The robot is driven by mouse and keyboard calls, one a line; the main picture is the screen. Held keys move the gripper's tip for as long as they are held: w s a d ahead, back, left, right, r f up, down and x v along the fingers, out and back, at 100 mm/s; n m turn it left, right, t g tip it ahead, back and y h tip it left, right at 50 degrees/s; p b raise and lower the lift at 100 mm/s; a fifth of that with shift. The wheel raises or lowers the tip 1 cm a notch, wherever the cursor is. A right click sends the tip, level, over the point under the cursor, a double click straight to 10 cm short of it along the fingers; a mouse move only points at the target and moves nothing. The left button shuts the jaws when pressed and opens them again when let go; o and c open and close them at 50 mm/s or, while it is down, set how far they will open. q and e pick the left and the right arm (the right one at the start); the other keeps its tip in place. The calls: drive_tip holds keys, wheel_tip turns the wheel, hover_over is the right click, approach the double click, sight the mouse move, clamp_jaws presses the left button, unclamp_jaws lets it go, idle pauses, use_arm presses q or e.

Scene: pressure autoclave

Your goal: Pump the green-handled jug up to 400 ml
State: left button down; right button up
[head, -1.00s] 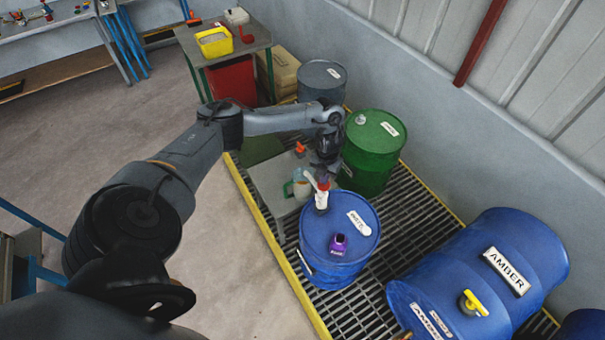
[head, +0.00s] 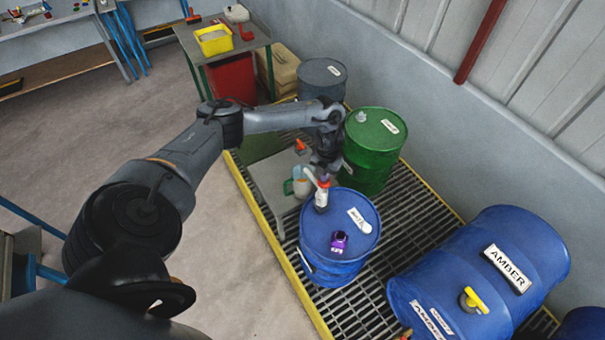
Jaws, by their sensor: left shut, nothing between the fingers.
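The jug (head: 301,187) with a green handle stands on a grey stand (head: 268,182) beside the upright blue drum (head: 341,270). A hand pump (head: 321,197) with a white body and a red top rises from that drum's lid, its pale spout angled toward the jug. My left gripper (head: 325,175) is shut and empty, right above the pump's top; whether it touches the top I cannot tell. The liquid level and marks on the jug are too small to read. My right gripper is not in view.
A purple item (head: 338,242) sits on the blue drum's lid. A green drum (head: 370,150) stands close behind my left gripper, a grey-blue drum (head: 322,80) farther back. A lying blue drum (head: 480,270) is at right. The grating (head: 420,210) has a yellow edge.

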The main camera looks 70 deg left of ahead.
use_arm(q)
drive_tip(key=shift+f+b, duration=0.5)
drive_tip(key=shift+f, duration=0.3)
drive_tip(key=shift+f+b, duration=0.95)
drive_tip(key=shift+f, duration=0.25)
drive_tip(key=shift+r, duration=0.15)
drive_tip(key=shift+r+p, duration=1.95)
drive_tip(key=shift+r, duration=0.3)
drive_tip(key=shift+f, duration=0.1)
drive_tip(key=shift+f, duration=0.1)
